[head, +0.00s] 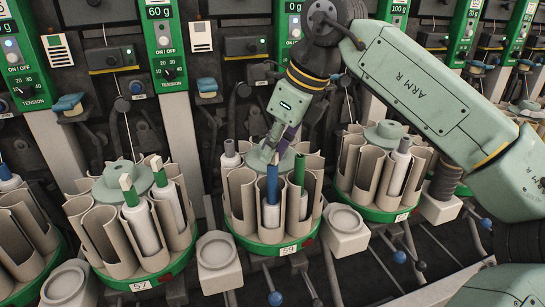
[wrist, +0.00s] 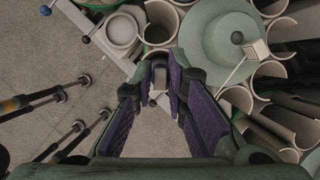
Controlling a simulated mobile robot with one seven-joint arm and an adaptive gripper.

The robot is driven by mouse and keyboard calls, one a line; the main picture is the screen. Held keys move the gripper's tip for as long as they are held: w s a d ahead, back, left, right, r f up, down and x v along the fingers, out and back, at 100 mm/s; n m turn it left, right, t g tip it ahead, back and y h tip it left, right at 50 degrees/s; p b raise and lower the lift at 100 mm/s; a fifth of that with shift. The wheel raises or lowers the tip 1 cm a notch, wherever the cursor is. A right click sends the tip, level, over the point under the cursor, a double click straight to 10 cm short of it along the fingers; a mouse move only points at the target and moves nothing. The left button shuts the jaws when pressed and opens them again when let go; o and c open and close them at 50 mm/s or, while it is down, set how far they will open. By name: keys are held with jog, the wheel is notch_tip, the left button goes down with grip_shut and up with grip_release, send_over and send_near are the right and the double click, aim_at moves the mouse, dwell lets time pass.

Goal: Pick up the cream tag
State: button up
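A small cream square with a thin pale strip, which looks like the cream tag (wrist: 256,48), lies at the edge of the round green hub (wrist: 212,40) in the wrist view. I cannot make it out in the head view, where my gripper covers part of that hub. My gripper (head: 272,152) points down over magazine 59 (head: 242,205). In the wrist view its purple-padded fingers (wrist: 168,80) are apart with nothing held between them. The tag lies right of and beyond the fingertips, apart from them.
Bobbins with a blue tip (head: 272,183) and a green tip (head: 299,168) stand in magazine 59. Magazine 57 (head: 105,238) at left holds bobbins with cream pieces (head: 125,182) on top. Round dishes (head: 217,251) and levers stand in front. Winder panels (head: 165,45) line the back.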

jog(key=shift+c, duration=1.1)
notch_tip(320, 180, up, 21)
jog(key=p, duration=0.6)
